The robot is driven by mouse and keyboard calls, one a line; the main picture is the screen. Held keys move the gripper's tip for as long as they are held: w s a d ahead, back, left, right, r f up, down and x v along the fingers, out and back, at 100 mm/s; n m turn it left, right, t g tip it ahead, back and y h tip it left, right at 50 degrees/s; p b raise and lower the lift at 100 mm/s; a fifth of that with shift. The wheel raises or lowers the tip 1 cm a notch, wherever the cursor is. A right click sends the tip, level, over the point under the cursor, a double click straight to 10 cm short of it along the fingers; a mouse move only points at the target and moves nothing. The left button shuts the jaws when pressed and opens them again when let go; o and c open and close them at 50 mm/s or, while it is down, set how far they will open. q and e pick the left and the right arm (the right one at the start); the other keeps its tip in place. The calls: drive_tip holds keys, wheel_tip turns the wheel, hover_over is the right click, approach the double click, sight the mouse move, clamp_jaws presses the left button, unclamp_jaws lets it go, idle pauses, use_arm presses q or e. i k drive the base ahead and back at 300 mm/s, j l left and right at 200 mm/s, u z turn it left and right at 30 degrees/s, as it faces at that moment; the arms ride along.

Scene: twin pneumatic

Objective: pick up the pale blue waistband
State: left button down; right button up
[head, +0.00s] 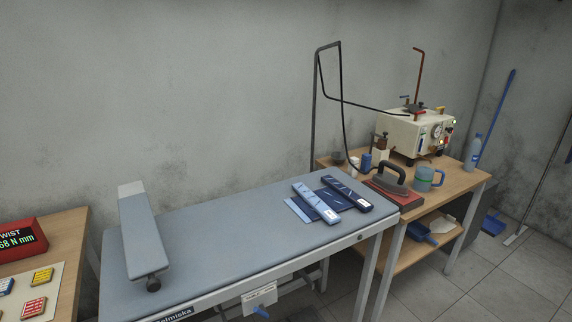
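A pale blue strip (314,199), which looks like the waistband, lies on the grey-blue ironing table (230,240) near its right end. It has darker marks and a small white label at its near end. A dark navy strip (346,192) with a pale label lies just to its right, nearly parallel. Flat blue cloth (334,201) shows between the strips and under them. Neither of my grippers is in view.
A padded sleeve board (142,235) stands on the table's left. To the right, a wooden bench (462,180) holds an iron (390,181) on a red rest, a blue mug (424,179), a bottle (473,152) and a cream steam unit (405,134). The table's middle is clear.

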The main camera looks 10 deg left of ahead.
sight(319, 206)
drive_tip(key=u, duration=1.35)
drive_tip(key=z, duration=1.2)
drive_tip(key=i+l+z, duration=0.2)
drive_tip(key=i+l, duration=0.15)
drive_tip(key=i, duration=0.05)
